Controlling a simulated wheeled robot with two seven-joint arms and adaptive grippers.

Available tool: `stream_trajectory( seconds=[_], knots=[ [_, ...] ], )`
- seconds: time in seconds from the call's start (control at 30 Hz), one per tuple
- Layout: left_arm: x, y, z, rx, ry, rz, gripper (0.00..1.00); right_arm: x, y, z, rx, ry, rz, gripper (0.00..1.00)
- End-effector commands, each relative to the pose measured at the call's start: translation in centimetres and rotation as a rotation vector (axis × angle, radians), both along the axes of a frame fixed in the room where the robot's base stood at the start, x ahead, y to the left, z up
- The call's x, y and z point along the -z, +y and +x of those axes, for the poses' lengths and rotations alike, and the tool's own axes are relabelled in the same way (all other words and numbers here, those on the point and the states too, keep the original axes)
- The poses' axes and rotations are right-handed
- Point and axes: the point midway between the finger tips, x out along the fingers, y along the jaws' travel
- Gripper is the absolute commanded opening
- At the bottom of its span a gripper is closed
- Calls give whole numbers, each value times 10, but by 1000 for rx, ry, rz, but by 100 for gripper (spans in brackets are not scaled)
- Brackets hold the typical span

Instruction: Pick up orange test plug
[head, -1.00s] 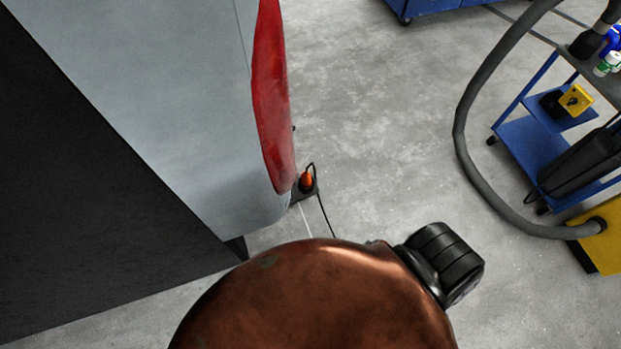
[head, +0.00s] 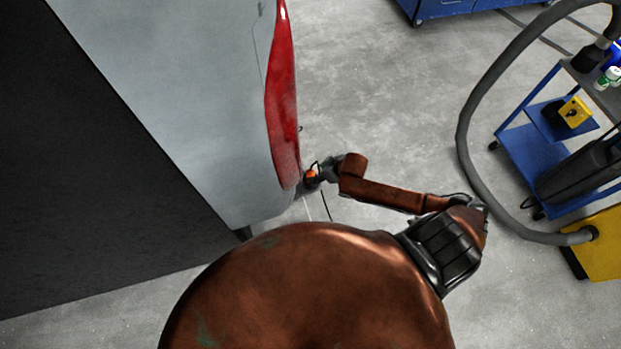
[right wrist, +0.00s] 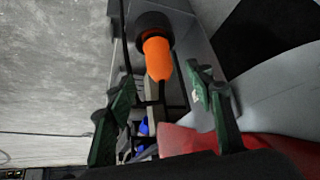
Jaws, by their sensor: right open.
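The orange test plug (head: 310,176) is small in the head view, beside the lower end of the red tail lamp at the vehicle's corner. In the right wrist view the orange plug (right wrist: 158,58) shows large, its upper end at a black round collar (right wrist: 152,22). My right gripper (head: 322,173) is right at the plug in the head view. In the right wrist view my right gripper (right wrist: 161,92) is open, with one green finger on each side of the plug's lower end. I cannot tell whether either finger touches it. My left gripper is not in view.
The grey vehicle body (head: 180,110) with its red lamp (head: 282,110) stands close left of the plug. A thin black cable (head: 326,207) hangs below the plug. A blue cart (head: 535,160) and a grey hose (head: 467,115) stand at the right.

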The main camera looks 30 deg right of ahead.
Motion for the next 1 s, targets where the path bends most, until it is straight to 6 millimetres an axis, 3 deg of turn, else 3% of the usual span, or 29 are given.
stream_trajectory(
  seconds=[0.3,0.63,1.0],
  knots=[
    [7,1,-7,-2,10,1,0,36,7,24,1,1,-1,49],
    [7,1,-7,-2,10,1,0,40,9,27,0,-1,-1,48],
    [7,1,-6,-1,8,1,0,40,8,27,0,0,-1,23]
  ],
)
